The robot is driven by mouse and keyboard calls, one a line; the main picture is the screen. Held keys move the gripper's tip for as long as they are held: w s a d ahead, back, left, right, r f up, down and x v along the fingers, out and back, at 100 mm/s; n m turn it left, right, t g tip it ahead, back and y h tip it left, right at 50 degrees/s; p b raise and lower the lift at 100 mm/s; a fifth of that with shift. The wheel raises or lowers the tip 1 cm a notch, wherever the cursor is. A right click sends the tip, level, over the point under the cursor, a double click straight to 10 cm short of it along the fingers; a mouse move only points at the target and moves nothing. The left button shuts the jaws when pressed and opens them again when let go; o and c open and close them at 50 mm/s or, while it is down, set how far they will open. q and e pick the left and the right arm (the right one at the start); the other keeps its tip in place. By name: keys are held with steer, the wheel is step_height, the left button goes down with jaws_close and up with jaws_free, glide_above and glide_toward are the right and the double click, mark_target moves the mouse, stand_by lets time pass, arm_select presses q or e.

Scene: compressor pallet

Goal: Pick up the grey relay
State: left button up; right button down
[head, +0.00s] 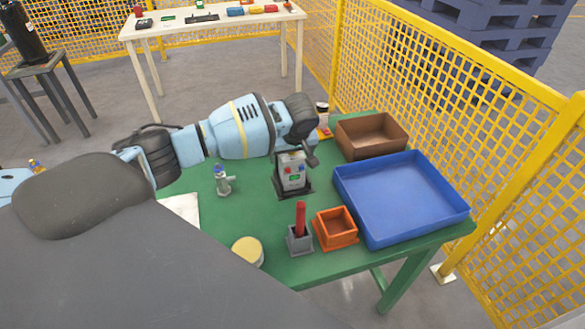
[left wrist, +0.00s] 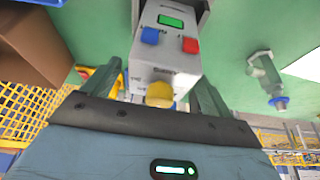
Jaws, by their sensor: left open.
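The grey relay (head: 292,172) is a pale grey box with a small green display and red and blue buttons. It stands upright in a dark base on the green table. In the left wrist view the relay (left wrist: 165,50) shows close up, with a yellow knob at the near end of its face. My left gripper (head: 298,153) is open at the top of the relay. In the left wrist view the fingers of my left gripper (left wrist: 157,80) lie on either side of it; contact cannot be told. My right gripper is not in view.
A blue tray (head: 400,197), a brown box (head: 371,135), an orange bin (head: 336,230) and a red stick in a grey holder (head: 300,240) lie right and in front. A small grey valve-like part (head: 222,181) stands left. Yellow mesh fencing (head: 440,90) runs behind.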

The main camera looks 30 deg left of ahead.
arm_select(q)
steer(key=shift+c, duration=0.2)
steer(key=shift+r, duration=0.1)
steer(key=c, duration=1.6)
